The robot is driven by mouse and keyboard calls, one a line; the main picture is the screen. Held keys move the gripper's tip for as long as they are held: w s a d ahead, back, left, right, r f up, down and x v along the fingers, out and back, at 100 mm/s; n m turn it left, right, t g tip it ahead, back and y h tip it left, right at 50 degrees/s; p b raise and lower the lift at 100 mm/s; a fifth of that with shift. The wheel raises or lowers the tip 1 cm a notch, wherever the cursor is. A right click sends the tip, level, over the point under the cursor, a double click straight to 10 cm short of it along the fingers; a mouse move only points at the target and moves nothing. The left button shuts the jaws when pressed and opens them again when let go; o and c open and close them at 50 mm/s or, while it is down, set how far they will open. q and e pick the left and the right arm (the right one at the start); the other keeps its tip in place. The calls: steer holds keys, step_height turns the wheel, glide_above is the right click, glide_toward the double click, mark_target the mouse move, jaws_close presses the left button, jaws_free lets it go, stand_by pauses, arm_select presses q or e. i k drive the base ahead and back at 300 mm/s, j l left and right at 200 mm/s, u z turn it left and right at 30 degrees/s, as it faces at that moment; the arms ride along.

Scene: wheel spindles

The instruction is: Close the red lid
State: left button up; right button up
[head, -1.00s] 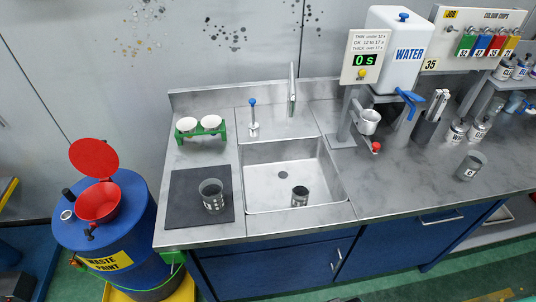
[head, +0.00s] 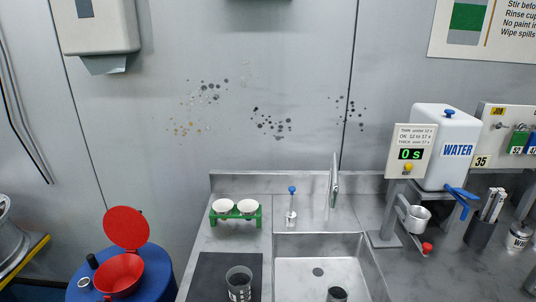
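The red lid (head: 126,228) stands raised, tilted back behind the red funnel (head: 120,275) on top of the blue waste drum (head: 158,270) at the lower left. The funnel mouth is uncovered. The drum's lower part is cut off by the picture's bottom edge. Neither of my grippers shows in the head view.
Right of the drum is a steel counter with a dark mat (head: 210,275), a metal cup (head: 239,282), a green rack (head: 236,217) and a sink (head: 318,245). A water tank (head: 446,145) and a timer sign (head: 410,152) stand at the right. A dispenser (head: 98,28) hangs on the wall.

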mark_target(126, 226)
steer(key=u, duration=1.25)
